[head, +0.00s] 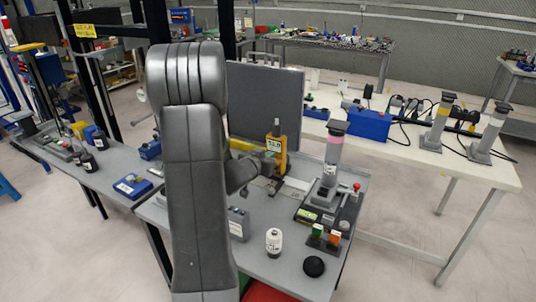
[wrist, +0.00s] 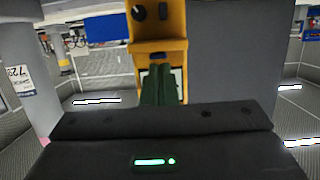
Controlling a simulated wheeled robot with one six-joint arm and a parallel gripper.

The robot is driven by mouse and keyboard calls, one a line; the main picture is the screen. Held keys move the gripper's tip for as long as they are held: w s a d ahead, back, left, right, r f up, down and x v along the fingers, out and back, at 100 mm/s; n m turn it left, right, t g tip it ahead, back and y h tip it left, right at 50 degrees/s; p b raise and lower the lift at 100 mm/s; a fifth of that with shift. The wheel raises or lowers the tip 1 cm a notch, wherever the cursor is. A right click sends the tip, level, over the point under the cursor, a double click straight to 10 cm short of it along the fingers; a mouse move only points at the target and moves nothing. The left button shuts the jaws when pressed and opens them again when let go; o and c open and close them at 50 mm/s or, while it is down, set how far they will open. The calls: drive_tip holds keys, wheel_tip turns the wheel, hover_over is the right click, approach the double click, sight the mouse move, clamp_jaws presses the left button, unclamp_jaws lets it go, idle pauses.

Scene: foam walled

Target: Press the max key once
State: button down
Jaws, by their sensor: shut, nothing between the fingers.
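A yellow handheld gauge (head: 283,153) with a lit display stands upright on the bench in front of a dark grey panel. I cannot read which one is the max key. My gripper (wrist: 160,70) is shut and empty, its dark green fingers in front of the gauge's screen and partly covering it. I cannot tell whether the tips touch it. In the head view my arm hides most of the gripper.
A grey column stand (head: 330,165) with a pink band stands right of the gauge. A white bottle (head: 274,242), a black dome (head: 314,266) and a block with green and orange buttons (head: 325,238) sit nearer the front. The dark panel (head: 262,100) stands behind.

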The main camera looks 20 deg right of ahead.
drive_tip(key=shift+s+a+f+b, duration=0.15)
drive_tip(key=shift+f+b, duration=0.35)
drive_tip(key=shift+f, duration=0.45)
